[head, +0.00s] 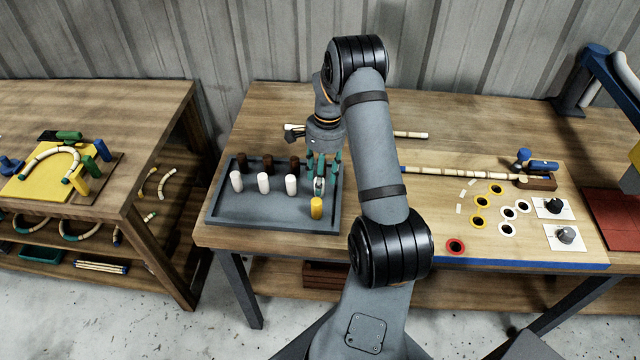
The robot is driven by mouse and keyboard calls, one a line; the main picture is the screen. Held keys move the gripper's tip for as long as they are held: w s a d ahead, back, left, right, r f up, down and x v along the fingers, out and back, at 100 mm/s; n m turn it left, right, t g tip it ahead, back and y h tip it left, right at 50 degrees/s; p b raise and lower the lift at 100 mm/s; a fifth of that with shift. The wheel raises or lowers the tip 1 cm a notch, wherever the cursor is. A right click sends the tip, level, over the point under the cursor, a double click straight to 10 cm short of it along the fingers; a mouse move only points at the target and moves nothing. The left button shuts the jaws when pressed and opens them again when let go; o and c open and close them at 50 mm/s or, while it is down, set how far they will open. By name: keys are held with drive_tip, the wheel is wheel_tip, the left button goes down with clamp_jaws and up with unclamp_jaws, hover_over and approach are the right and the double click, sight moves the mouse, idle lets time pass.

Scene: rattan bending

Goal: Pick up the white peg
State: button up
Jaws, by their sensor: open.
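Three white pegs stand upright in the grey tray (222,213): a left one (237,182), a middle one (264,184) and a right one (291,185). My gripper (320,185) points down over the right part of the tray, to the right of the right white peg. It is open, and no white peg is between its fingers. Dark teal upright shapes show around the fingers; I cannot clearly separate them from the gripper. A yellow peg (316,208) stands in front of the gripper.
Three dark brown pegs (266,163) stand behind the white ones. A rattan pole (460,173), a red-ringed hole (456,246), yellow- and white-ringed holes and two knobs (565,235) lie to the right. A side table (110,100) stands left. My arm hides the table's middle.

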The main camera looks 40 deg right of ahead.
drive_tip(key=shift+w+a+f, duration=0.1)
drive_tip(key=shift+a+f, duration=0.05)
drive_tip(key=shift+f, duration=0.15)
drive_tip(key=shift+c, duration=0.9)
drive_tip(key=c, duration=0.8)
drive_tip(key=shift+c, duration=0.4)
